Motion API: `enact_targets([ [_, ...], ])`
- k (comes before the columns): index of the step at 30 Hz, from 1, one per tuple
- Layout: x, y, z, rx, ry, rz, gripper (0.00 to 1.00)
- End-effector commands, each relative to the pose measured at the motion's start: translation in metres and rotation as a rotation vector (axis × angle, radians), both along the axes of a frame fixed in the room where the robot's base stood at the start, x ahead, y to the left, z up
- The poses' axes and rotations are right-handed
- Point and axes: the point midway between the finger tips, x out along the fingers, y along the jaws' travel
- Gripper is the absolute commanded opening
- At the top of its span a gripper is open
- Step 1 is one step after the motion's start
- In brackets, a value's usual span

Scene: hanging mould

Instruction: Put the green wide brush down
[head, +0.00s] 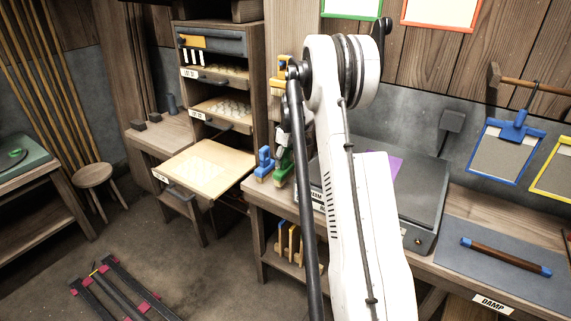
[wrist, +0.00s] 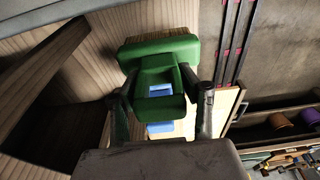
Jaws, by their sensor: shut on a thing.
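The green wide brush (wrist: 160,52) is between the two fingers of my gripper (wrist: 164,92) in the wrist view, and the gripper is shut on it. In the head view the green brush (head: 283,168) is upright at the left end of the workbench (head: 262,196), just right of a blue brush (head: 264,162). I cannot tell whether its underside touches the bench top. The blue brush also shows partly behind the green one in the wrist view (wrist: 160,128). My white arm hides much of the gripper in the head view.
A grey flat-topped unit (head: 412,200) stands on the bench right of my arm. A blue-grey mat (head: 500,250) with a blue-ended wooden roller lies farther right. A pale pull-out board (head: 205,168) extends from the shelf unit at left. Several brushes or tools sit on the shelf below the bench.

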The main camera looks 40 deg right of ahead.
Motion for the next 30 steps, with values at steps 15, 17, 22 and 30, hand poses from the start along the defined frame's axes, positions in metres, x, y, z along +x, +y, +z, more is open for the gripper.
enact_targets([
  [15,0.005,-0.016,-0.033,0.000,0.000,0.000,0.00],
  [17,0.004,-0.016,-0.035,0.000,0.000,0.000,0.00],
  [22,0.004,-0.015,-0.035,0.000,0.000,0.000,0.00],
  [30,0.004,-0.015,-0.038,0.000,0.000,0.000,0.50],
])
